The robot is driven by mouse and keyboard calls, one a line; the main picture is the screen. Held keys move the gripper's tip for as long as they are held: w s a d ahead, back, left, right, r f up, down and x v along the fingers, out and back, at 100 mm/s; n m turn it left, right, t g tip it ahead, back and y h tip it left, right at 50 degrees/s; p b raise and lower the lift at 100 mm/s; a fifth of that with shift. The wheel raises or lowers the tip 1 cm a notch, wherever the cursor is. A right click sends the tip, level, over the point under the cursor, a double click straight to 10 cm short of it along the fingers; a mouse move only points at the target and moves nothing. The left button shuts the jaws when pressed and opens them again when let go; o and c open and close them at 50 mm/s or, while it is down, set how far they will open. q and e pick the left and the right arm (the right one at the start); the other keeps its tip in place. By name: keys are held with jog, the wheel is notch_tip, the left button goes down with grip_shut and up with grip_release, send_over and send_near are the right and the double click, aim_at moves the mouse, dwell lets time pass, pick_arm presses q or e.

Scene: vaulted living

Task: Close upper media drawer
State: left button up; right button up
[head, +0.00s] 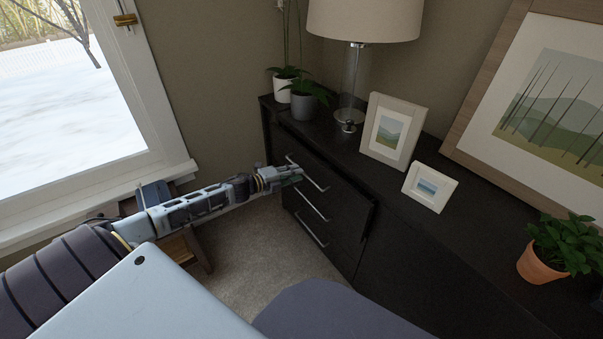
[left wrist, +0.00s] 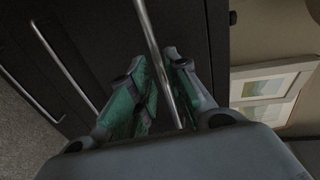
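The upper media drawer (head: 335,187) is the top one in a dark wood cabinet. Its front seems to stand out a little from the cabinet body; the size of the gap is hard to tell in the dark. It has a long metal bar handle (head: 315,181). My left gripper (head: 295,173) is at this handle. In the left wrist view, the handle bar (left wrist: 153,35) runs between the two green-padded fingers of my left gripper (left wrist: 158,75), nearer the right-hand finger. The fingers are apart, with a dark gap visible. My right gripper is not in view.
The cabinet top (head: 395,192) carries a lamp (head: 352,85), potted plants (head: 305,102) and small picture frames (head: 391,132). A small wooden piece (head: 190,245) stands under my left arm. Carpet (head: 255,240) is clear before the drawers.

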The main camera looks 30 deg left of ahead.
pick_arm(q)
jog(key=b+x, duration=0.1)
jog(key=x, duration=0.2)
jog(key=shift+w+d, duration=0.1)
jog(key=shift+w, duration=0.15)
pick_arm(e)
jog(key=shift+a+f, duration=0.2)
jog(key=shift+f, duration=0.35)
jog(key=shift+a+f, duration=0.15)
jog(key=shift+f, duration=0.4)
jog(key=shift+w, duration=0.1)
pick_arm(q)
jog(key=shift+c, duration=0.2)
grip_shut()
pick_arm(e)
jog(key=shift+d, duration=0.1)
